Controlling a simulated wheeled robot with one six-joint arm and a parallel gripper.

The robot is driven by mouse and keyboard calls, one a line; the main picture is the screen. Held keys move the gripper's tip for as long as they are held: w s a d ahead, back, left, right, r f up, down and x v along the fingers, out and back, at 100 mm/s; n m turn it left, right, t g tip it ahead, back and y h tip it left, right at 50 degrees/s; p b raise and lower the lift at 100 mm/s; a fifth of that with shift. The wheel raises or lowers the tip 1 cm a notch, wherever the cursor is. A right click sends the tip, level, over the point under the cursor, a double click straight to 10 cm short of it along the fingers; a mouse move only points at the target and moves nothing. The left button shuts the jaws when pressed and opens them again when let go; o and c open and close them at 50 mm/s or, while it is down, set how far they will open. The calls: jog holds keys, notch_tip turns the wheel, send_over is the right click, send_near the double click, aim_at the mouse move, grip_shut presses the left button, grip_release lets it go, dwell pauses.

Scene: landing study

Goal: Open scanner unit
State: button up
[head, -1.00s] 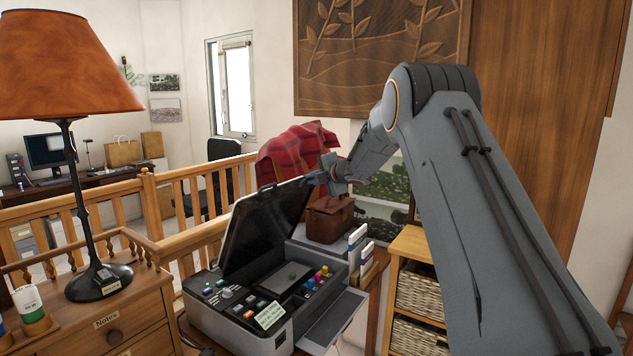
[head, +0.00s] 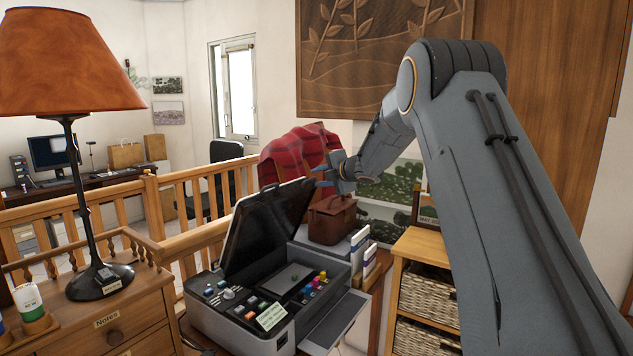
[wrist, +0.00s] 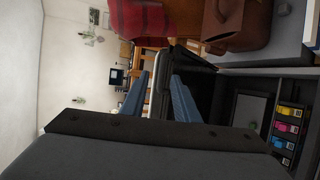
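The scanner unit (head: 240,320) is a grey box on the desk with its dark lid (head: 262,228) raised and tilted back. Coloured cartridges and a flat inner panel show inside it; part of the interior also shows in the wrist view (wrist: 250,108). My gripper (head: 319,176) is by the lid's upper right corner. In the wrist view its two blue fingers (wrist: 160,78) are spread apart, with the lid's edge visible in the gap between them. They hold nothing; whether one touches the lid I cannot tell.
A brown bag (head: 331,220) and a red plaid cloth (head: 298,150) are behind the scanner. A lamp (head: 98,278) stands on the left cabinet.

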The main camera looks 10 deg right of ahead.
jog(key=shift+b+v, duration=0.6)
jog(key=shift+v, duration=1.8)
jog(key=s+d+f+m+g+h, duration=0.1)
jog(key=s+f+m+g+h, duration=0.15)
jog(key=s+f+m, duration=0.7)
jog(key=s+f+m+g+h, duration=0.2)
jog(key=s+f+m+h, duration=0.3)
jog(key=s, duration=0.7)
jog(key=s+a+f+m+g, duration=0.1)
jog(key=s+f+m+g, duration=0.1)
jog(key=s, duration=0.7)
jog(key=s+a+f+m+g+y, duration=0.1)
jog(key=s+a+f+m+g, duration=0.1)
jog(key=s, duration=0.8)
jog(key=s+a+f+m+g+y, duration=0.1)
jog(key=s+f+m+g, duration=0.2)
jog(key=s, duration=0.7)
notch_tip(320, 180, down, 2)
jog(key=shift+a+f+m, duration=0.2)
jog(key=shift+a+m, duration=0.2)
jog(key=shift+m, duration=0.75)
